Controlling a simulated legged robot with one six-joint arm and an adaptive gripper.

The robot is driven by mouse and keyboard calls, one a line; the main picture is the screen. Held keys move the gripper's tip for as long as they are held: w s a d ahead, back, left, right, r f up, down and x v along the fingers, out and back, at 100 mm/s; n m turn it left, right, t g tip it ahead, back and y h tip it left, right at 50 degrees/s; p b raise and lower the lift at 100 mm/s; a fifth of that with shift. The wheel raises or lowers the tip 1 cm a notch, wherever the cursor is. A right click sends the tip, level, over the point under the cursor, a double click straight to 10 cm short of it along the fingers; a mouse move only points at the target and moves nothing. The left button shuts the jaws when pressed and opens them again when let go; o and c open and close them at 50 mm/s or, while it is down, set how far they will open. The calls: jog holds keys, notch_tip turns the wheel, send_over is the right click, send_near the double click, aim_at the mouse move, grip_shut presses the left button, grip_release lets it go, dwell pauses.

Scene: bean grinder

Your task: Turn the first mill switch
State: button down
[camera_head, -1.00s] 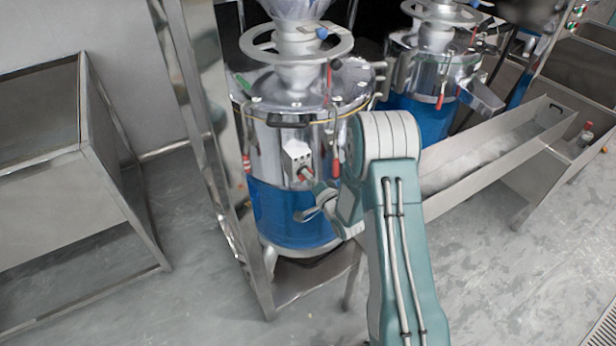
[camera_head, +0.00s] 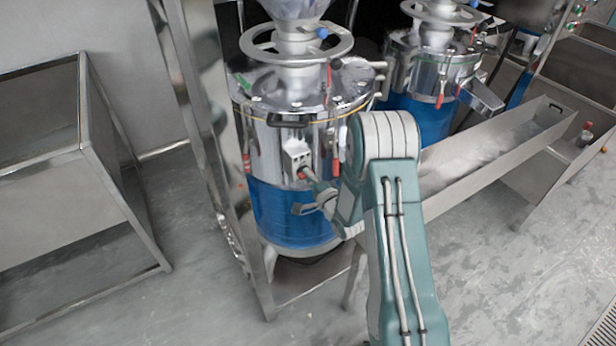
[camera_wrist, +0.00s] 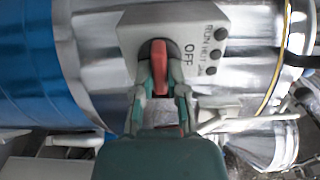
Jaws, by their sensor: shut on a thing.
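The first mill (camera_head: 290,205) is a steel drum with a blue lower band, left of centre in the head view. Its switch box (camera_head: 296,156) is a small pale box on the drum's front. In the wrist view the switch box (camera_wrist: 190,22) carries the word OFF and several dark round buttons. The red switch knob (camera_wrist: 158,62) stands out from a dark round base on the box. My gripper (camera_wrist: 160,88) is shut on the knob, one finger on each side. In the head view my gripper (camera_head: 308,178) reaches the box from the lower right.
A second blue mill (camera_head: 425,115) stands behind to the right. A long steel trough (camera_head: 500,155) runs along the right. A steel frame post (camera_head: 205,140) and a steel cabinet (camera_head: 50,190) stand on the left. Open floor (camera_head: 480,270) lies at the lower right.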

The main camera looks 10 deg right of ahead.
jog(key=shift+w+d, duration=0.15)
jog(key=c, duration=0.9)
grip_release()
jog(key=shift+o, duration=1.1)
jog(key=shift+w, duration=0.15)
jog(key=v, duration=1.2)
